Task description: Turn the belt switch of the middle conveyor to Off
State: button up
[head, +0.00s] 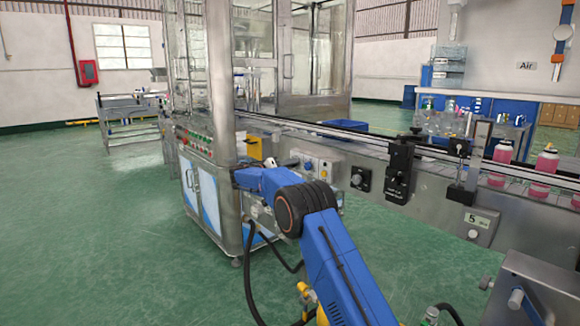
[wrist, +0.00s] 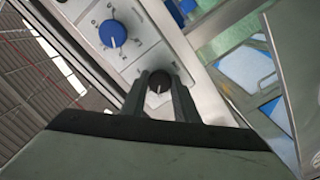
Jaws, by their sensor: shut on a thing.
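In the wrist view my gripper (wrist: 160,88) has its two fingers on either side of a dark round knob (wrist: 158,81) with a light pointer mark, and is shut on it. The knob sits on a pale control plate of the conveyor. A larger blue knob (wrist: 112,34) with printed marks around it is beside it on the same plate, apart from the fingers. I cannot read the labels there.
The conveyor (head: 400,160) runs across the head view, with a black box (head: 399,172) and a black dial (head: 360,179) on its side. Pink bottles (head: 545,162) stand on its belt at right. A steel cabinet (head: 205,190) is left of my arm. Green floor is clear at left.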

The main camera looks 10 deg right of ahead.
jog(key=shift+a+n, duration=0.1)
jog(key=shift+n, duration=0.5)
jog(key=o, duration=1.1)
jog(key=shift+c, duration=0.2)
jog(key=v, duration=1.7)
jog(key=shift+a, duration=0.2)
jog(key=shift+s, duration=0.1)
